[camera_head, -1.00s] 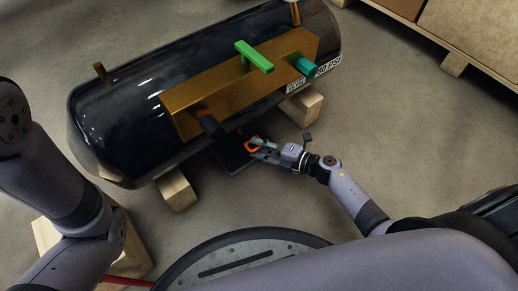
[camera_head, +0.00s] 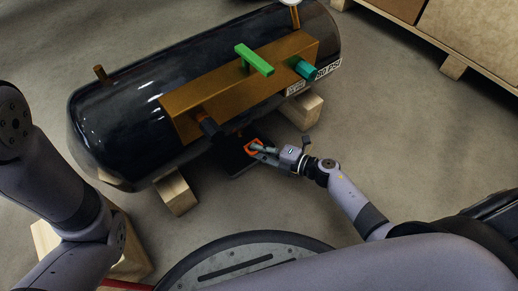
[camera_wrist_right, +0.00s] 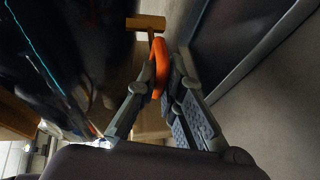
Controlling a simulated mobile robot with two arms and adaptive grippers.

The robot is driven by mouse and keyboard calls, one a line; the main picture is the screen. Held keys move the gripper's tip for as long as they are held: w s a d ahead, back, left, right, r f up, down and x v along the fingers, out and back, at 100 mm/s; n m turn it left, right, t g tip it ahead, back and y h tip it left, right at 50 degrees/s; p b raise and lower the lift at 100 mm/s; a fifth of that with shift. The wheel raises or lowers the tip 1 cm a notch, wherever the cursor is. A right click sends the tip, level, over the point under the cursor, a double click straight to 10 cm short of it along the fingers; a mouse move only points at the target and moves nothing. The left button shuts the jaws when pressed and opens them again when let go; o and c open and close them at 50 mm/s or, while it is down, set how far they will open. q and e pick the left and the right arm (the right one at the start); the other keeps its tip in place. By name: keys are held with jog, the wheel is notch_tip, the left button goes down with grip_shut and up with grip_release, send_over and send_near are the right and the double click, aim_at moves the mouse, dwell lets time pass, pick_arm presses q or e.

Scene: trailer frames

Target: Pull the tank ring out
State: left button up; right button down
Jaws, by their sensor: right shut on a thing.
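The black tank (camera_head: 120,120) lies on its side on wooden blocks, with a brass manifold (camera_head: 185,100) along its front. The orange ring (camera_head: 249,147) is at the lower front of the tank, above a dark flat piece near the floor. My right gripper (camera_head: 256,149) is shut on the ring. In the right wrist view the orange ring (camera_wrist_right: 160,68) stands between the fingers of my right gripper (camera_wrist_right: 160,80), in front of a brass-coloured stem. My left arm comes in at the left, and its gripper is out of the picture.
Wooden blocks (camera_head: 176,193) prop the tank. A wooden crate (camera_head: 480,40) stands at the upper right. The floor between them is clear.

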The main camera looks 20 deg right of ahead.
dwell(0.4)
jog(key=shift+s+d+p, duration=0.25)
jog(key=shift+s+p, duration=0.25)
jog(key=shift+s, duration=0.05)
jog(key=c, duration=1.7)
grip_release()
jog(key=shift+s, duration=0.1)
jog(key=v, duration=1.2)
